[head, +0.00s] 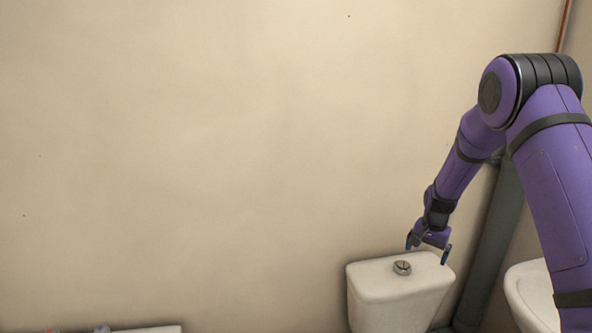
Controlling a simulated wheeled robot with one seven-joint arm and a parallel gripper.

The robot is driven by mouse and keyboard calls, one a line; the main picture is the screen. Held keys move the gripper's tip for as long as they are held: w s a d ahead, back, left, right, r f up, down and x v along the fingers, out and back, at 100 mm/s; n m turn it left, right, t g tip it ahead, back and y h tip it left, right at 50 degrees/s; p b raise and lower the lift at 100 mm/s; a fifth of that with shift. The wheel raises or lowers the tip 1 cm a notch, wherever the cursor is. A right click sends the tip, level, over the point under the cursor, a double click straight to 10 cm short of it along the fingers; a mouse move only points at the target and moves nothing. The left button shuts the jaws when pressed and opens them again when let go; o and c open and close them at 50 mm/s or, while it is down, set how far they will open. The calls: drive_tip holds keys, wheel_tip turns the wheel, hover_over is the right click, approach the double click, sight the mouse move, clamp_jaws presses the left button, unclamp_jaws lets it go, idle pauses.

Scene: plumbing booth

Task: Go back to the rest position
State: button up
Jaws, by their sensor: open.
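My gripper (428,252) hangs at the end of my purple arm, at the right of the head view. Its two blue-tipped fingers are apart, with nothing visible between them. It is over the back right part of the white toilet cistern (392,306). A round metal flush button (402,267) sits on the cistern lid, just left of and below the fingers. I cannot tell how high the fingertips are above the lid.
A white basin (535,290) stands at the lower right, partly behind my arm. A grey pipe (492,240) runs down the corner behind my arm. A white ledge (150,329) with small red and blue items shows at the bottom left. The wall area at left is bare.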

drive_tip(key=s+a+r+n+t, duration=0.1)
drive_tip(key=s+a+r, duration=0.1)
drive_tip(key=s+r, duration=0.5)
drive_tip(key=s+a+r+n, duration=0.2)
drive_tip(key=s+r, duration=0.1)
drive_tip(key=r, duration=0.7)
drive_tip(key=s+a+r+n+t, duration=0.1)
drive_tip(key=s+a+r, duration=0.1)
drive_tip(key=s+r, duration=0.55)
drive_tip(key=s+a+r+n+t, duration=0.1)
drive_tip(key=s+r, duration=0.3)
drive_tip(key=s, duration=0.8)
drive_tip(key=s+a+r+n+t, duration=0.1)
drive_tip(key=s+a+r+n, duration=0.1)
drive_tip(key=s, duration=1)
wheel_tip(320, 180, up, 3)
drive_tip(key=shift+s+f+n+t, duration=0.1)
drive_tip(key=shift+s+n+t, duration=0.25)
drive_tip(key=shift+n, duration=0.25)
